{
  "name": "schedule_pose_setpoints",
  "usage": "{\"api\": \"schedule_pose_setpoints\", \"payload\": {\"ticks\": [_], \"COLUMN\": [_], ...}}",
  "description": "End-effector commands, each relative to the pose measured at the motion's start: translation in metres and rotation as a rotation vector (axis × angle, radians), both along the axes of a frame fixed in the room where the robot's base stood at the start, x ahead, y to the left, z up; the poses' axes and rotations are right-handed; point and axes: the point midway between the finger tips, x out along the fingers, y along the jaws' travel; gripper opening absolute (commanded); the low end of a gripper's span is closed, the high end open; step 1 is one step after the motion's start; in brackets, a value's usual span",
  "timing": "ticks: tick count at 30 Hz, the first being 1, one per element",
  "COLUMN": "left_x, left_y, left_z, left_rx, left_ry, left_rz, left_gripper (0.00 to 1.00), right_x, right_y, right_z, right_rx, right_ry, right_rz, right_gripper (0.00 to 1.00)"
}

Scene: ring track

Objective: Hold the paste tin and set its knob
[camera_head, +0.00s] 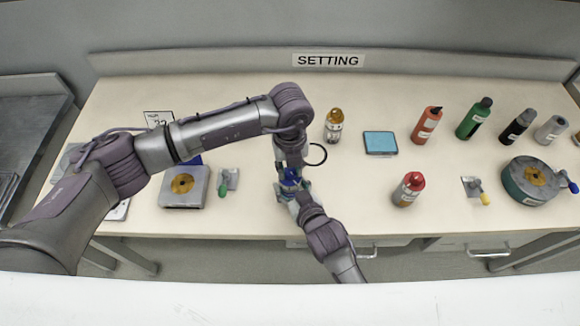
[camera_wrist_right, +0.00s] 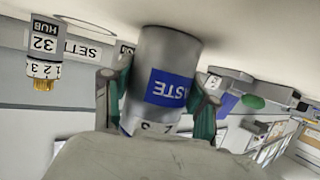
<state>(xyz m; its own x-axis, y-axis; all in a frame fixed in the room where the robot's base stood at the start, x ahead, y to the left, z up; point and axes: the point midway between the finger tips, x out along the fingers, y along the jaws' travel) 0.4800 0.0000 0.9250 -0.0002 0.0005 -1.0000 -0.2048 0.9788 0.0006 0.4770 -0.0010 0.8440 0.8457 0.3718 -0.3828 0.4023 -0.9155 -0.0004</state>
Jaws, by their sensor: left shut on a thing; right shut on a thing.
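The paste tin (camera_wrist_right: 168,60) is a grey cylinder with a blue label reading PASTE, upside down in the right wrist view. A numbered ring (camera_wrist_right: 150,127) shows at its lower end there. My right gripper (camera_wrist_right: 158,108) has its green fingers on both sides of the tin, near the numbered end. In the head view a bit of the tin's blue (camera_head: 291,175) shows where both arms meet over the front of the table. My left gripper (camera_head: 289,168) is shut at the tin from behind; my right gripper (camera_head: 297,193) reaches it from the front. The knob and its setting are hidden.
A red-capped bottle (camera_head: 409,189), a yellow-handled lever (camera_head: 475,189) and a green round drum (camera_head: 532,182) are to the right. A grey box (camera_head: 185,188) and green-handled lever (camera_head: 226,182) are to the left.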

Motion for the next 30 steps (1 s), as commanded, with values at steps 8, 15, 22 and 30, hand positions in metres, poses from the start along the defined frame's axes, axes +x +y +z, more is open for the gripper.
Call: {"api": "schedule_pose_setpoints", "payload": {"ticks": [8, 15, 22, 30], "left_x": [0.0007, 0.0007, 0.0006, 0.0002], "left_y": [0.0002, 0.0001, 0.0000, -0.0001], "left_z": [0.0005, 0.0005, 0.0005, 0.0002], "left_rx": [0.000, 0.000, -0.001, 0.000], "left_ry": [-0.001, -0.001, -0.001, 0.000], "left_rz": [0.049, 0.053, 0.052, 0.050], "left_gripper": [0.00, 0.00, 0.45, 0.56], "right_x": [-0.0004, -0.0004, -0.0004, -0.0004], "right_y": [-0.0004, -0.0004, -0.0004, -0.0003], "right_z": [-0.0008, -0.0008, -0.0009, -0.0009], "right_rx": [-0.001, -0.001, -0.001, -0.001], "right_ry": [0.002, 0.002, 0.002, 0.002], "right_rz": [0.000, 0.000, 0.000, 0.000], "right_gripper": [0.18, 0.18, 0.18, 0.18]}}
